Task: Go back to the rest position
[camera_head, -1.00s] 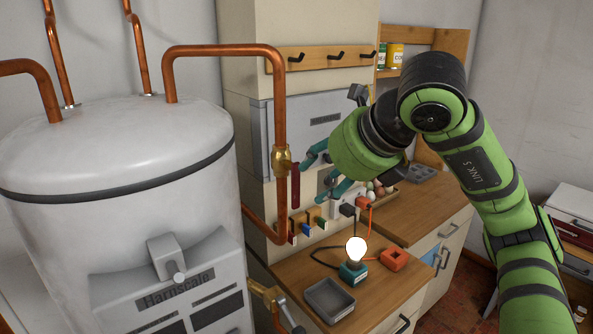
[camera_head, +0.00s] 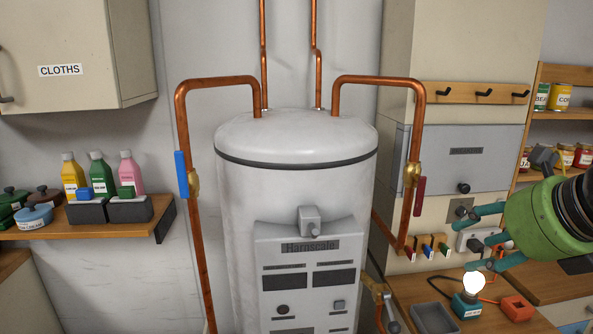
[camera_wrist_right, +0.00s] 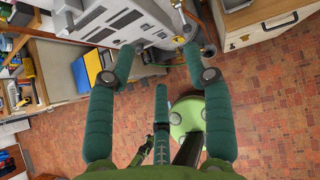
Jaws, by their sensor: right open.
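My right gripper (camera_head: 470,238) is open and empty at the right edge of the head view, its teal fingers pointing left. It is apart from the red valve handle (camera_head: 420,196), which hangs upright along the copper pipe on the right. In the right wrist view my right gripper (camera_wrist_right: 160,52) has its fingers spread with nothing between them, over a brick-tiled floor (camera_wrist_right: 268,90). A blue valve handle (camera_head: 181,174) stands upright on the left pipe. The white boiler (camera_head: 296,190) stands in the middle. My left gripper does not show.
A wooden worktop (camera_head: 408,290) at the lower right holds a lit bulb (camera_head: 474,283), a grey tray (camera_head: 433,318) and an orange block (camera_head: 518,308). A shelf (camera_head: 110,223) with bottles is at left. A cupboard (camera_head: 75,45) hangs above it.

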